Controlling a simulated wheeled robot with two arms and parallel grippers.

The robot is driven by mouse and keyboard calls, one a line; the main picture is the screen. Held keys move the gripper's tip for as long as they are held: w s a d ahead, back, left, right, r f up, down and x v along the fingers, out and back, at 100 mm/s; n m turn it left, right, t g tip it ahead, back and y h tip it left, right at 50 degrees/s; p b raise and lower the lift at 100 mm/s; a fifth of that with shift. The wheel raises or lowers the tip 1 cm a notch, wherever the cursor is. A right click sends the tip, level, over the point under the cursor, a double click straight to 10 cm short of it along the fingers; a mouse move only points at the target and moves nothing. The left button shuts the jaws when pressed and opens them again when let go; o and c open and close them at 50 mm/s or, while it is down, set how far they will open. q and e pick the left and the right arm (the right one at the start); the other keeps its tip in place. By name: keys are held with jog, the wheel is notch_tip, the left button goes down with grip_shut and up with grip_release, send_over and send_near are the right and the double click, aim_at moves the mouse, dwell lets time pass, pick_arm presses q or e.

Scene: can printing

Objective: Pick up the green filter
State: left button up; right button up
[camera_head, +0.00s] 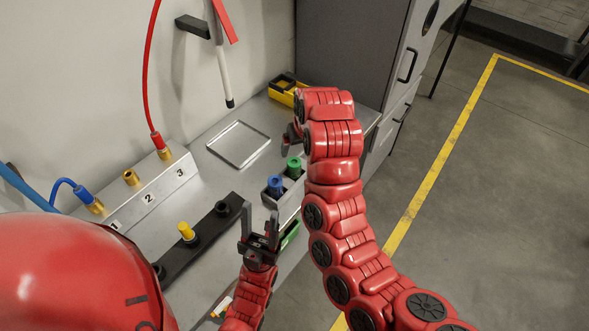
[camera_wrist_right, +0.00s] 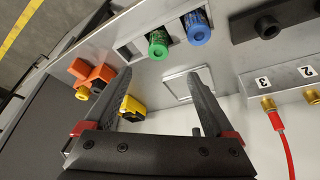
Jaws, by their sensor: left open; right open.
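The green filter (camera_head: 293,167) stands in a grey holder (camera_head: 266,199) beside the blue filter (camera_head: 275,185). In the right wrist view the green filter (camera_wrist_right: 157,46) lies just beyond the fingertips, with the blue filter (camera_wrist_right: 198,29) to its right. In the head view my right arm hides most of this gripper. My left gripper (camera_head: 259,222) is open and empty, in front of the holder, below the blue filter in the picture.
A black rail (camera_head: 210,226) holds a yellow-topped piece (camera_head: 187,231). A square metal frame (camera_head: 238,144) lies on the bench, with a yellow box (camera_head: 281,90) behind it. Numbered hose fittings (camera_head: 148,198) line the wall side. An orange part (camera_wrist_right: 93,74) shows in the right wrist view.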

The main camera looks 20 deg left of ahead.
jog(key=b, duration=0.7)
send_over(294, 163)
jog(key=s+d, duration=0.2)
jog(key=f, duration=0.7)
jog(key=shift+s+a+f, duration=0.2)
jog(key=shift+f, duration=0.1)
jog(key=shift+w+a+f+p, duration=0.25)
jog(key=shift+w+f+p, duration=0.25)
jog(key=shift+p, duration=0.3)
jog(key=shift+f, duration=0.35)
jog(key=shift+a+f, duration=0.1)
jog(key=p+x, duration=0.3)
jog(key=shift+w+f, duration=0.25)
jog(key=shift+f, duration=0.05)
jog(key=shift+w+a+f, duration=0.2)
jog(key=shift+f, duration=0.4)
grip_shut()
